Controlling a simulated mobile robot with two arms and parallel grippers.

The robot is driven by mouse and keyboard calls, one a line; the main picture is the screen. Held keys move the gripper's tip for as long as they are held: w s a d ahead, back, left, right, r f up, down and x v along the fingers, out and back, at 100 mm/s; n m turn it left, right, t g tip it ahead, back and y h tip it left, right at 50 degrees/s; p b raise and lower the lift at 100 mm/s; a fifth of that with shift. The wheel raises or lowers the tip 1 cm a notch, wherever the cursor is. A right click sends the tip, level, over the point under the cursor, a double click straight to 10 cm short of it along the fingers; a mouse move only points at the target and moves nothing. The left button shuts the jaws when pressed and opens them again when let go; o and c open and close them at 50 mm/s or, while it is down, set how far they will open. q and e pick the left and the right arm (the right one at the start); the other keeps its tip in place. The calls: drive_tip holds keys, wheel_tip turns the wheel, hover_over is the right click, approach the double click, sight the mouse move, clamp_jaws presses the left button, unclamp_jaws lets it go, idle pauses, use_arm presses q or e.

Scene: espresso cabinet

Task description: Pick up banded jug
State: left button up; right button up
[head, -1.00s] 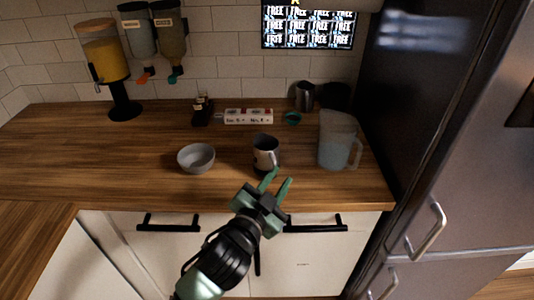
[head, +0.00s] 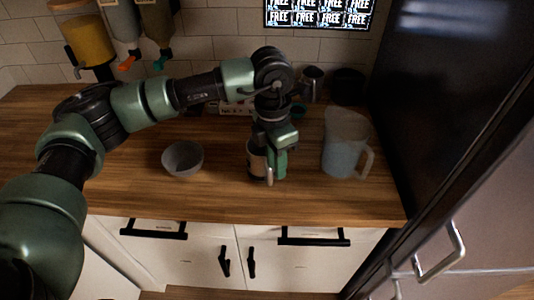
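The banded jug (head: 254,163), a small dark metal jug with a pale band, stands upright on the wooden counter between a bowl and a large pitcher. My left gripper (head: 275,174) points down at the jug's right side, by its handle, and covers part of it. Whether the fingers touch or close on the jug cannot be made out. My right gripper is not in view.
A grey bowl (head: 183,158) stands to the left and a translucent pitcher (head: 344,145) close on the right. A metal jug (head: 312,84) and a dark round item (head: 347,87) stand at the back. A tall dark fridge (head: 450,110) bounds the right side. The front counter strip is clear.

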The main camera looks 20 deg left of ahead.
sight(270, 187)
use_arm(q)
drive_tip(key=shift+w+a+r+y, duration=0.15)
drive_tip(key=shift+w+a+y, duration=0.25)
drive_tip(key=shift+a, duration=0.45)
drive_tip(key=shift+w+a+f, duration=0.1)
drive_tip(key=shift+a+f, duration=0.05)
drive_tip(key=shift+f, duration=0.05)
drive_tip(key=shift+s+f+p, duration=0.3)
drive_tip(key=shift+f+p, duration=0.3)
drive_tip(key=shift+f, duration=0.2)
drive_tip(key=f+p, duration=0.1)
drive_tip(key=f, duration=0.1)
drive_tip(key=f+p, duration=0.1)
drive_tip(key=f, duration=0.1)
drive_tip(key=shift+w+f, duration=0.2)
drive_tip(key=shift+f, duration=0.1)
drive_tip(key=shift+d+f, duration=0.2)
drive_tip(key=shift+f, duration=0.15)
clamp_jaws()
